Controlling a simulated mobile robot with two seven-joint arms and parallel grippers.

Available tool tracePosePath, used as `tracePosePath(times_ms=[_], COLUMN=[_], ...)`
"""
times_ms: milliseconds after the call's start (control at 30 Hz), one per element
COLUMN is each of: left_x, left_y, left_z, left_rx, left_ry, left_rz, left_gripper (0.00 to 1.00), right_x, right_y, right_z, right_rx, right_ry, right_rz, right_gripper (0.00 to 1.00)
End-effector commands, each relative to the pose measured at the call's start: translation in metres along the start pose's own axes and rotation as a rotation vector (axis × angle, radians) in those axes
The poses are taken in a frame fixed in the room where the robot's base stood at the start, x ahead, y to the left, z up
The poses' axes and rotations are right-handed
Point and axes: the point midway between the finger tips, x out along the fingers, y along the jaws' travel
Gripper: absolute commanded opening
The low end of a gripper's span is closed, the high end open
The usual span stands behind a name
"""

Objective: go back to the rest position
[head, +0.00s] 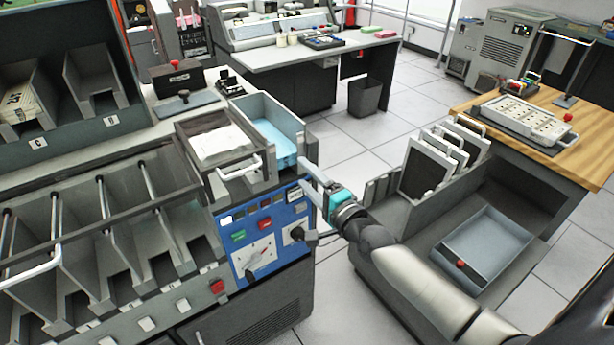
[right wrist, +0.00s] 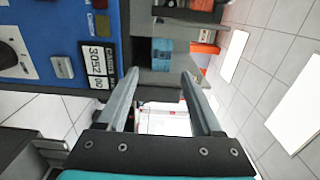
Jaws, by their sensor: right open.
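My right gripper (head: 309,180) is in the middle of the head view, its arm coming in from the lower right. Its two fingers are apart with nothing between them. They are beside the right edge of the machine's blue control panel (head: 262,222); I cannot tell whether they touch it. In the right wrist view the open fingers (right wrist: 160,75) point away from the camera, and the blue panel (right wrist: 58,30) with its counter (right wrist: 98,68) lies to their left. My left gripper is in neither view.
A low grey cart (head: 395,265) holding card racks and a shallow tray (head: 520,228) stands close to my right arm. Floor (head: 345,160) shows between them.

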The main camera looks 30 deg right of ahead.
Motion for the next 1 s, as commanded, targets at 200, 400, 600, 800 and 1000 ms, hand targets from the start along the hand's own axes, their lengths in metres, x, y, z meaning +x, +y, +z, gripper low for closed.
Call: tracePosePath(times_ms=[200, 400, 600, 800, 1000], left_x=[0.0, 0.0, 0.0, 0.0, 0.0], left_y=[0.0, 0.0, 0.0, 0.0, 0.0], left_z=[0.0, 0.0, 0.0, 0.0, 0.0], left_rx=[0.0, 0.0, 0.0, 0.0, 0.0], left_ry=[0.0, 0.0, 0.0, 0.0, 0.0], left_rz=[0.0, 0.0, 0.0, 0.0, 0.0], left_gripper=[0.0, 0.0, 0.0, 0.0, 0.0], right_x=[0.0, 0.0, -0.013, -0.071, -0.166], right_y=[0.0, 0.001, 0.062, 0.199, 0.318], right_z=[0.0, 0.0, 0.0, 0.01, 0.036], right_rx=[0.0, -0.002, -0.144, -0.488, -0.813], right_ry=[0.0, 0.0, 0.007, -0.076, -0.299], right_rz=[0.0, 0.003, 0.134, 0.447, 0.742], right_gripper=[0.68, 0.68, 0.68, 0.68, 0.68])
